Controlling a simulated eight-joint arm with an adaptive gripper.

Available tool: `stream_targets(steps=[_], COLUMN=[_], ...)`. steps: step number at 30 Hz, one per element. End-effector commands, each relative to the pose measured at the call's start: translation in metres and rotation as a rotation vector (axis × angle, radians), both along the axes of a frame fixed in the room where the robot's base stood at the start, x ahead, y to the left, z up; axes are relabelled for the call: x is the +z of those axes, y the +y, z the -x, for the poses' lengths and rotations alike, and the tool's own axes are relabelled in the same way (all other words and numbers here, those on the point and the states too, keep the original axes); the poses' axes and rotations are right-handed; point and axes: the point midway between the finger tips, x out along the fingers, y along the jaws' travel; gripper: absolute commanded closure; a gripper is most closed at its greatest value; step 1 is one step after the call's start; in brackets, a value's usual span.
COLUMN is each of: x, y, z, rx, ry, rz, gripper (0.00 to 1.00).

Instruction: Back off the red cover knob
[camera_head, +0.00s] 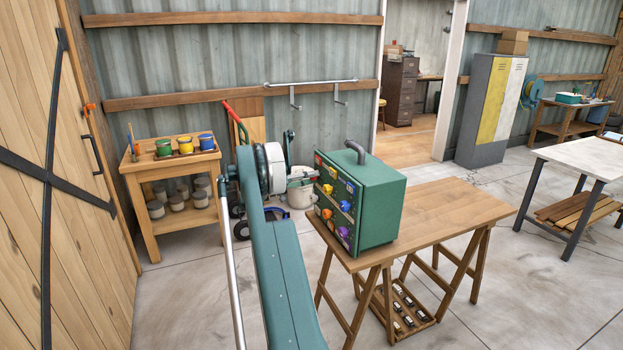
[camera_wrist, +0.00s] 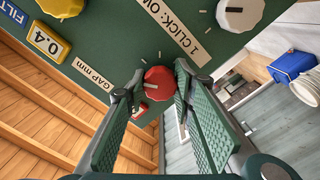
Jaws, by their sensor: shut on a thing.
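The red cover knob (camera_wrist: 160,80) sits on the green panel (camera_wrist: 115,25) of the machine in the wrist view. It is round, with a pale pointer mark on its face. My gripper (camera_wrist: 159,84) is shut on it, one finger on each side. A small red part (camera_wrist: 140,110) shows just below the knob, partly hidden by the left finger. In the head view the green machine (camera_head: 380,205) stands on a wooden trestle table (camera_head: 455,205), its knobbed face turned left towards my gripper. The red knob cannot be picked out clearly there.
A white knob (camera_wrist: 240,12) and a yellow display reading 0.4 (camera_wrist: 48,42) are close by on the panel. A "GAP mm" label (camera_wrist: 92,71) lies beside it. A shelf with paint pots (camera_head: 170,165) stands left, a locker (camera_head: 490,110) at the back.

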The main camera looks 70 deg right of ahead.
Motion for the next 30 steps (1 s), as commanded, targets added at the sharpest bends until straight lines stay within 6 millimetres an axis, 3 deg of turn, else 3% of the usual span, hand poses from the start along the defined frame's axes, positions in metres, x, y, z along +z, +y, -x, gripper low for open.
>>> stream_targets(steps=[11,26,27,30], x=[-0.0003,-0.0001,-0.0001,-0.0001], y=[-0.0001,-0.0001,-0.0001,-0.0001], z=[0.0005,0.0006,0.0006,0.0006], rx=[-0.001,-0.001,-0.001,-0.001], ry=[0.141,0.161,0.161,0.160], rz=[-0.142,-0.162,-0.162,-0.161], gripper=[0.86,0.86,0.70,0.59])
